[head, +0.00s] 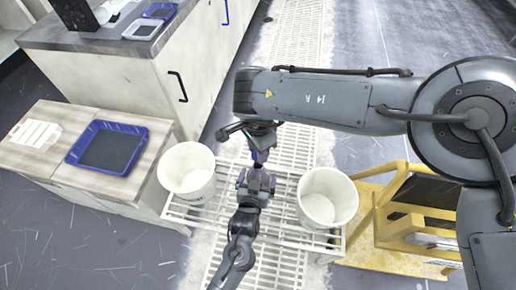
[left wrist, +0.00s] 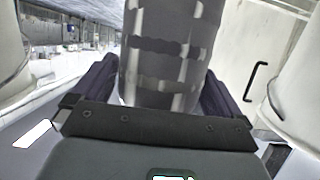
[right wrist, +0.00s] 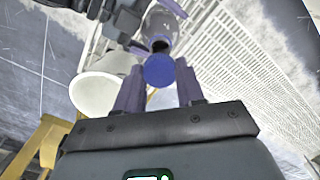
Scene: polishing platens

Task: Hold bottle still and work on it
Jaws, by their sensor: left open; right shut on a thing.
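The bottle (left wrist: 168,60) is a grey, dark-banded cylinder between the two fingers of my left gripper (left wrist: 160,90) in the left wrist view. Those fingers are open around it; I cannot tell if they touch it. In the right wrist view, the clear bottle (right wrist: 163,24) has a dark mouth, and a blue cap (right wrist: 158,71) lies nearer the camera, seemingly apart from the mouth. My right gripper (right wrist: 160,90) is shut on the cap. In the head view my right gripper (head: 262,156) is just above my left gripper (head: 256,180); they mostly hide the bottle.
White buckets stand left (head: 187,170) and right (head: 327,198) of the grippers on a slatted white rack (head: 275,240). A blue tray (head: 107,146) lies on the left bench (head: 60,170). A yellow cart (head: 405,215) stands at right. The right arm spans above the right bucket.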

